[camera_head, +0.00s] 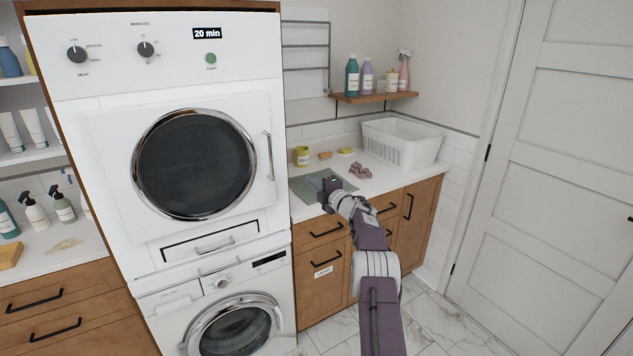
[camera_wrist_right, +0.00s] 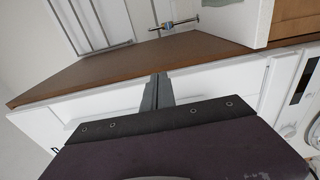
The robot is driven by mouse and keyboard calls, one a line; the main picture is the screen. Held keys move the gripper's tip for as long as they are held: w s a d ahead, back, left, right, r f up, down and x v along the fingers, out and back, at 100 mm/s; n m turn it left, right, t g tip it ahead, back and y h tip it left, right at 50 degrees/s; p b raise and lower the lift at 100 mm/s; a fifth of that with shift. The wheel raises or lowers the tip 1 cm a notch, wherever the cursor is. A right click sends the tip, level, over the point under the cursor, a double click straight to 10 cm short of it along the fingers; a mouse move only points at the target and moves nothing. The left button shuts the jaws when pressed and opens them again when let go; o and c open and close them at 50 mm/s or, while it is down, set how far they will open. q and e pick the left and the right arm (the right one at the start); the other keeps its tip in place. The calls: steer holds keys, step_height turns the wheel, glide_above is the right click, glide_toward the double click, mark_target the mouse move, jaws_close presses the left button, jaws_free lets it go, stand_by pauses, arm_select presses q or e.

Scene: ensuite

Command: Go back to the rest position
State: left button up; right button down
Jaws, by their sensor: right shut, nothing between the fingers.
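My right gripper (camera_head: 326,184) reaches in from the bottom of the head view, over the front part of the white counter and in front of a grey-green mat (camera_head: 302,188). In the right wrist view the two fingers (camera_wrist_right: 157,92) are together, with nothing between them. I cannot tell how far the fingertips are above the counter. My left gripper is in neither view.
The white dryer (camera_head: 100,108) stands left of my right arm, above a washer (camera_head: 178,328). On the counter are a yellow jar (camera_head: 301,156), a pinkish cloth (camera_head: 361,171) and a white basket (camera_head: 401,146). Wooden cabinets (camera_head: 324,282) are below. A white door (camera_head: 560,150) is right.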

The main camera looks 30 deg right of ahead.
steer(key=s+a+f+m+g+h, duration=0.1)
steer(key=s+a+f+m+g, duration=0.4)
steer(key=a, duration=0.3)
steer(key=s+a+f+m+g+h, duration=0.2)
steer(key=s+a+m, duration=0.2)
steer(key=a+m, duration=0.4)
steer(key=s+a+f+m+g+y, duration=0.1)
steer(key=s+a+f+g, duration=0.2)
steer(key=s, duration=0.8)
steer(key=s+a+f+m+g+y, duration=0.1)
steer(key=s+a+f+m+g, duration=0.1)
steer(key=s+a, duration=0.5)
steer(key=s+a+f+m+g, duration=0.2)
steer(key=s+a+f+g, duration=0.2)
steer(key=s, duration=1.3)
step_height(320, 180, down, 2)
steer(key=shift+s+a+f+g+y, duration=0.25)
steer(key=shift+a+g+y, duration=0.15)
steer(key=shift+a, duration=0.5)
